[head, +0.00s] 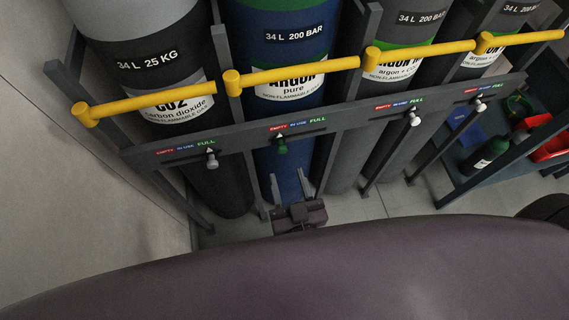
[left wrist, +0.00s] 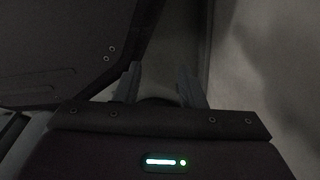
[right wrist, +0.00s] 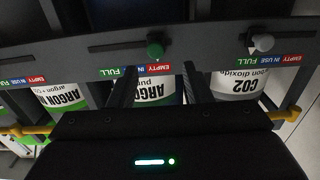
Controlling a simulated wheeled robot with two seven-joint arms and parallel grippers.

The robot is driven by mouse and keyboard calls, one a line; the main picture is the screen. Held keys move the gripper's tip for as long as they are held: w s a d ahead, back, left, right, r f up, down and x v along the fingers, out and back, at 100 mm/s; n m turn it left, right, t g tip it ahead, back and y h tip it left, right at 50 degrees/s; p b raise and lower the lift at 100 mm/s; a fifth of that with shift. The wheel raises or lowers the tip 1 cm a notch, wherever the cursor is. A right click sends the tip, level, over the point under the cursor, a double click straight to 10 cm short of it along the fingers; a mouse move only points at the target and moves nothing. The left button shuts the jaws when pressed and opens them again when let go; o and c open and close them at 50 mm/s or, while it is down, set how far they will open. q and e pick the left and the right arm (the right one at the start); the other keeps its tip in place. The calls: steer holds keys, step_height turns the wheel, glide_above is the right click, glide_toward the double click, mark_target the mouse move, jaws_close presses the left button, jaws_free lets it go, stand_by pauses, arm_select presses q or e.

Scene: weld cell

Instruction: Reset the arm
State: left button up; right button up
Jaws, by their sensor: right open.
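My right gripper (head: 288,188) is low in front of the gas bottle rack in the head view, at the blue argon bottle (head: 293,75). It is open, with nothing visible between its fingers; its fingers also show in the right wrist view (right wrist: 160,85). The green knob (head: 282,146) on the rack's slotted bar is above the fingers, apart from them, and appears nearest the red EMPTY label. My left gripper (left wrist: 160,86) shows only in the left wrist view. It is open and empty, facing a dim grey surface.
A grey CO2 bottle (head: 160,75) and other argon bottles stand in the rack behind yellow bars (head: 300,74). Grey knobs (head: 211,160) stick out from the slotted bar (head: 345,118). A wall (head: 90,190) is at left; a shelf with a red bin (head: 550,146) is at right.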

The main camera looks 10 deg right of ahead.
arm_select(q)
steer(key=shift+w+r, duration=0.1)
steer(key=shift+w, duration=0.1)
arm_select(e)
steer(key=shift+s, duration=0.45)
arm_select(q)
steer(key=shift+s+a, duration=0.15)
